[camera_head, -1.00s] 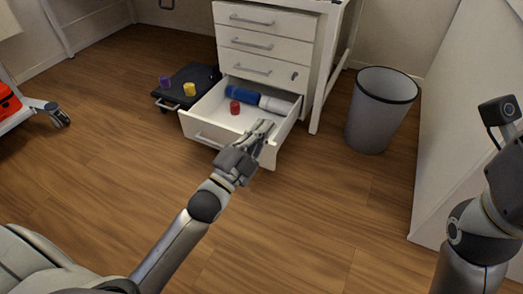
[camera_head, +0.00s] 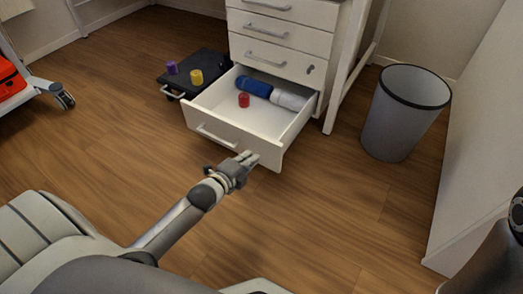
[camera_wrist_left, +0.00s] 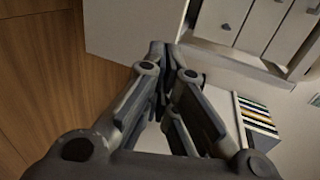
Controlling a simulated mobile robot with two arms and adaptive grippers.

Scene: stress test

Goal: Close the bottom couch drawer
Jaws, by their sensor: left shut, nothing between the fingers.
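The white cabinet's bottom drawer (camera_head: 228,140) is pulled far out in the head view. It holds a red cup-like object (camera_head: 243,100), a blue roll (camera_head: 254,86) and a white roll (camera_head: 289,100). My left gripper (camera_head: 248,158) is shut and empty, at the outer face of the drawer front, right of its handle (camera_head: 216,136). The left wrist view shows the closed fingers (camera_wrist_left: 172,52) close to a white panel; I cannot tell whether they touch it. My right gripper is out of view; only part of that arm shows at the right edge.
The upper drawers (camera_head: 273,55) are closed. A grey bin (camera_head: 402,115) stands right of the cabinet. A black wheeled platform (camera_head: 205,66) with a purple cup (camera_head: 172,68) and a yellow cup (camera_head: 196,77) sits left. Wooden floor in front is clear.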

